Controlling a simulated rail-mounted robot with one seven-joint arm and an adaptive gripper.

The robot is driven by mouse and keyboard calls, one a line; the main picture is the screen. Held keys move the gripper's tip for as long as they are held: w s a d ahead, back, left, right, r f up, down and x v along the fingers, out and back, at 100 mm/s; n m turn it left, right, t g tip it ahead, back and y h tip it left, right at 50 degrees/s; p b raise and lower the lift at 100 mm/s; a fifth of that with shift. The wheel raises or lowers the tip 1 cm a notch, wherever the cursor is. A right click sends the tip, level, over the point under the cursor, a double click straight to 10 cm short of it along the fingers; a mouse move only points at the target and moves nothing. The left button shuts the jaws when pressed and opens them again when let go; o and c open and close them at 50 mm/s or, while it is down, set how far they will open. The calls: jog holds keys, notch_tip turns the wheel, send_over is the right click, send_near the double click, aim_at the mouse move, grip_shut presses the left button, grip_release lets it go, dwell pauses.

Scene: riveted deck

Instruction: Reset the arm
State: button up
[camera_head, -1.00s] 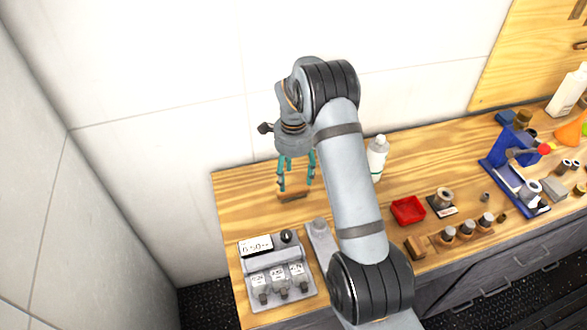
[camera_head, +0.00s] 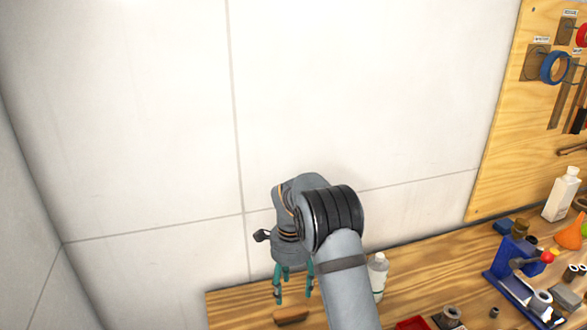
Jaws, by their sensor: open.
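My gripper (camera_head: 293,298) hangs pointing down over the left part of the wooden bench (camera_head: 240,307). Its teal fingers are apart, with nothing seen between them. A small brown block (camera_head: 291,316) lies on the bench just below the fingers; I cannot tell the exact gap. My arm comes up from the bottom of the view, bends at the black joint and hides part of the bench.
A white bottle (camera_head: 378,274) stands just right of my arm. Farther right are a blue press-like tool (camera_head: 515,262), an orange cone (camera_head: 570,236) and another white bottle (camera_head: 562,195). A wooden tool board (camera_head: 515,135) hangs on the wall. The wall area above my arm is clear.

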aim_at(291, 312)
notch_tip(291, 312, down, 11)
jog(key=p, duration=0.3)
jog(key=shift+s, duration=0.1)
jog(key=shift+p, duration=0.4)
jog(key=shift+w+r+b, duration=0.2)
jog(key=shift+w+b, duration=0.05)
jog(key=shift+b, duration=0.45)
jog(key=shift+s+r, duration=0.1)
jog(key=shift+r, duration=0.85)
jog(key=shift+s+f, duration=0.1)
